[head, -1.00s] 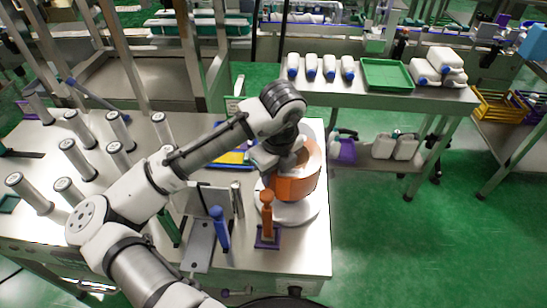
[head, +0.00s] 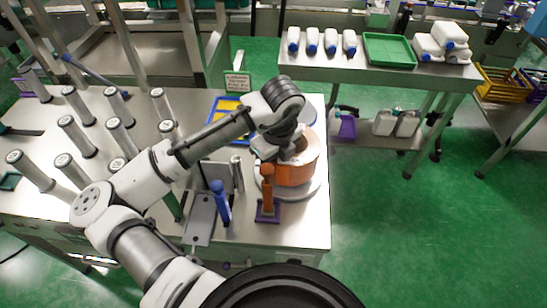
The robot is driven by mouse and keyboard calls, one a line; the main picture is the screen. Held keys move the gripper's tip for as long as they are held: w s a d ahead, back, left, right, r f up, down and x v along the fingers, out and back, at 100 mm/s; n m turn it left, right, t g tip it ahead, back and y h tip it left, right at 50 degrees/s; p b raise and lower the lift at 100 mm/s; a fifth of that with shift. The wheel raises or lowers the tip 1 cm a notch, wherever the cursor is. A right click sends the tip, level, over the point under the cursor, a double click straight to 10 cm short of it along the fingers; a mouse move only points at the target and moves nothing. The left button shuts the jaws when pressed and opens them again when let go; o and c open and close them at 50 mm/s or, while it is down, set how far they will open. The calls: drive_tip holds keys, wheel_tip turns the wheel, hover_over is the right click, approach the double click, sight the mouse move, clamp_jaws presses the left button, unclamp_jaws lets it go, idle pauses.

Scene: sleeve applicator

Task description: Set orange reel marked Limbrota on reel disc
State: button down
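The orange reel (head: 297,174), with a pale wound top, is at the right end of the steel table. It looks level and sits over the pale round reel disc (head: 312,191), whose rim shows below it. I cannot tell for certain whether reel and disc touch all round. My gripper (head: 289,152) points down at the reel's middle, from the left and above. Its fingers are hidden by the wrist and the reel, so their opening does not show. The Limbrota marking cannot be read from here.
An orange-handled post (head: 267,188) and a blue-handled tool (head: 220,202) stand close in front of the reel. Several grey cylinders (head: 77,135) stand on the left of the table. A blue-and-yellow tray (head: 222,112) lies behind my arm. Green floor is open to the right.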

drive_tip(key=shift+f, duration=0.2)
drive_tip(key=c, duration=1.2)
unclamp_jaws()
drive_tip(key=shift+o, duration=0.2)
drive_tip(key=shift+r, duration=0.15)
drive_tip(key=shift+r, duration=0.35)
drive_tip(key=r, duration=0.8)
drive_tip(key=s+d+r+b, duration=0.1)
drive_tip(key=r, duration=0.3)
